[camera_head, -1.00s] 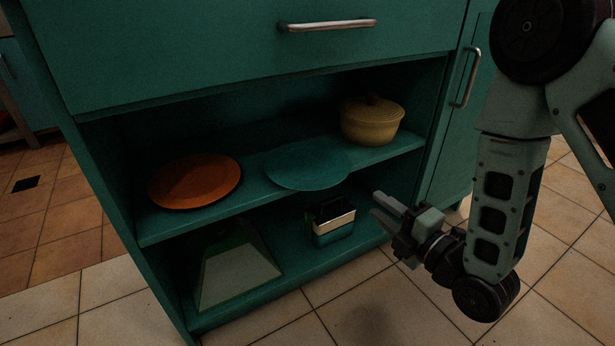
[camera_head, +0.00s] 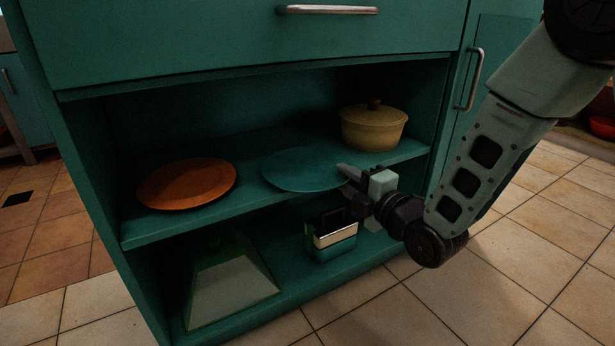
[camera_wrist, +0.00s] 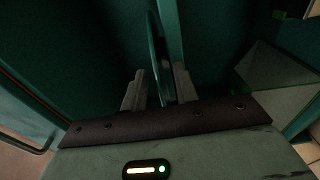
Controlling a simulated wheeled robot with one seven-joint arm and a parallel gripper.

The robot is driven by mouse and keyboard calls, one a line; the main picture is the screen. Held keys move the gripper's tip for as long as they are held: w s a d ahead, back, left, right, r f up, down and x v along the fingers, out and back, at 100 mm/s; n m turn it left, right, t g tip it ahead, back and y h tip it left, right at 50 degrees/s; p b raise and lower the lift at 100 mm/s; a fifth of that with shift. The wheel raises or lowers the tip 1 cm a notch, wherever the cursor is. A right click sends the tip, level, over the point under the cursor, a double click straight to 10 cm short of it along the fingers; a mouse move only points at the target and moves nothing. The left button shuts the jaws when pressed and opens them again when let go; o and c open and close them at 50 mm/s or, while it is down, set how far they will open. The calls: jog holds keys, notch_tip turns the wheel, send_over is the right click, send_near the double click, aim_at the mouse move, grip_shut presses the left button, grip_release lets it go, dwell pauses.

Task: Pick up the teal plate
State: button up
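The teal plate (camera_head: 297,170) lies flat on the upper shelf (camera_head: 165,229), between an orange plate and a yellow pot. My gripper (camera_head: 345,180) is at the plate's right front rim, with the fingers pointing into the shelf. In the wrist view the plate (camera_wrist: 158,50) shows nearly edge-on as a thin teal band reaching between the two fingers of my gripper (camera_wrist: 160,82). The fingers are apart, one on each side of the rim. A gap shows on the left finger's side; the right finger is close to the plate, and I cannot tell whether it touches.
The orange plate (camera_head: 187,184) is left of the teal plate, and the lidded yellow pot (camera_head: 373,129) is behind right. Below stand a tapered grey-green object (camera_head: 230,283) and a small box-like item (camera_head: 334,240). A drawer front (camera_head: 250,40) overhangs the shelf.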

jog(key=shift+w+a, duration=0.15)
grip_shut()
jog(key=shift+r, duration=0.1)
jog(key=shift+r, duration=0.1)
